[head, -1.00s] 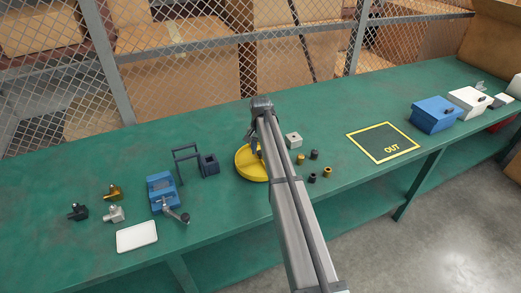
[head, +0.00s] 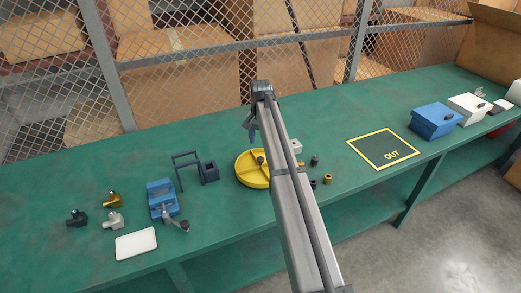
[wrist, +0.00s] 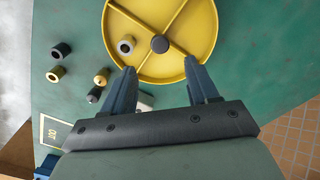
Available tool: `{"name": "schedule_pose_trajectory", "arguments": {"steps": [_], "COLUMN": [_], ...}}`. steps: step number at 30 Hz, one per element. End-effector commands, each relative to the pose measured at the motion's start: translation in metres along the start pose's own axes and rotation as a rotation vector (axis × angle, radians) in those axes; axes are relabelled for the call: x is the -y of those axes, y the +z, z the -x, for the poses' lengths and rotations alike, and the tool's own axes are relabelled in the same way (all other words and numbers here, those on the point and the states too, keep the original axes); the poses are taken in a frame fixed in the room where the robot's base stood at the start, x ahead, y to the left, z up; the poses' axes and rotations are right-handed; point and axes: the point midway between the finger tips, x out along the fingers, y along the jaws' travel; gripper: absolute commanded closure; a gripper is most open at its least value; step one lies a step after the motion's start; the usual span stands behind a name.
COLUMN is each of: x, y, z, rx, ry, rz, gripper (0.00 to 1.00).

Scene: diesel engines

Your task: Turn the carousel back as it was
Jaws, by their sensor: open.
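The carousel (head: 242,176) is a round yellow tray on the green bench, with thin dividers and a dark central knob (wrist: 159,44). It also shows in the wrist view (wrist: 205,30), beyond my fingertips, its top edge cut off. One grey ring-shaped bushing (wrist: 126,45) lies in a compartment beside the knob. My gripper (head: 251,133) is raised above the bench near the carousel. In the wrist view my gripper (wrist: 160,68) is open, its two fingers apart with nothing between them. My arm hides the carousel's right edge in the head view.
Several dark and brass bushings (head: 327,180) and a pale block (head: 296,146) stand right of the carousel. A blue fixture (head: 162,200), a dark frame (head: 186,158), fittings (head: 112,220) and a white tray (head: 136,244) lie left. The OUT mat (head: 375,145) is right, before blue and white boxes.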

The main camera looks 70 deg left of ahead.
Motion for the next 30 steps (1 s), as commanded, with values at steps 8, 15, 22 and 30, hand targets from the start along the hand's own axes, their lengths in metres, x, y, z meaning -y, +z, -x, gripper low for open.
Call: {"name": "schedule_pose_trajectory", "arguments": {"steps": [8, 15, 22, 30], "x": [0.0, 0.0, 0.0, 0.0], "y": [0.0, 0.0, 0.0, 0.0], "z": [0.04, 0.051, 0.051, 0.051], "rx": [0.0, 0.0, 0.001, 0.001], "ry": [0.0, 0.0, 0.0, 0.0], "rz": [0.0, 0.0, 0.0, 0.0], "gripper": [0.41, 0.41, 0.41, 0.41]}}
